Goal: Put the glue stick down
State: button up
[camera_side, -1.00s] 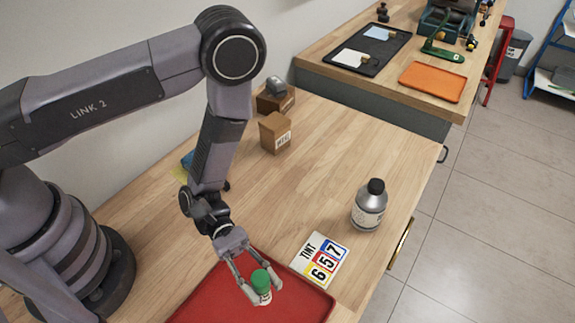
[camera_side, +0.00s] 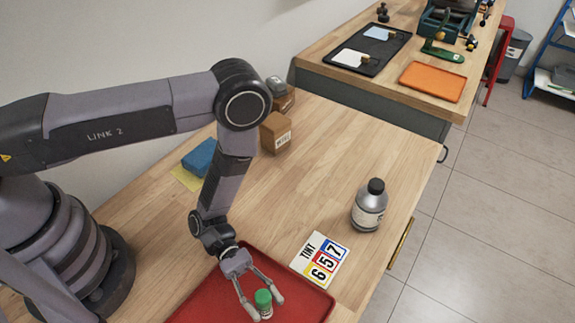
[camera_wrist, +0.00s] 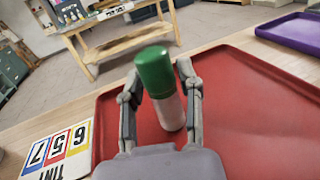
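The glue stick (camera_side: 265,311) has a white body and a green cap. It is between the two fingers of my gripper (camera_side: 267,306), low over the red tray (camera_side: 210,297). My gripper is shut on it. In the wrist view the glue stick (camera_wrist: 170,112) is cap up and looks a little tilted, with the fingers of my gripper (camera_wrist: 160,85) on both sides. Whether the base of the stick touches the tray cannot be told.
A tint card (camera_side: 320,259) lies beside the tray, and a grey bottle (camera_side: 369,206) stands further right. A small cardboard box (camera_side: 275,132) and a blue block (camera_side: 199,157) are behind. The tray around the stick is empty. A purple tray (camera_wrist: 292,32) shows in the wrist view.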

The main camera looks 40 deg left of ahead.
jog(key=shift+o, duration=1.1)
jog(key=shift+r, duration=0.1)
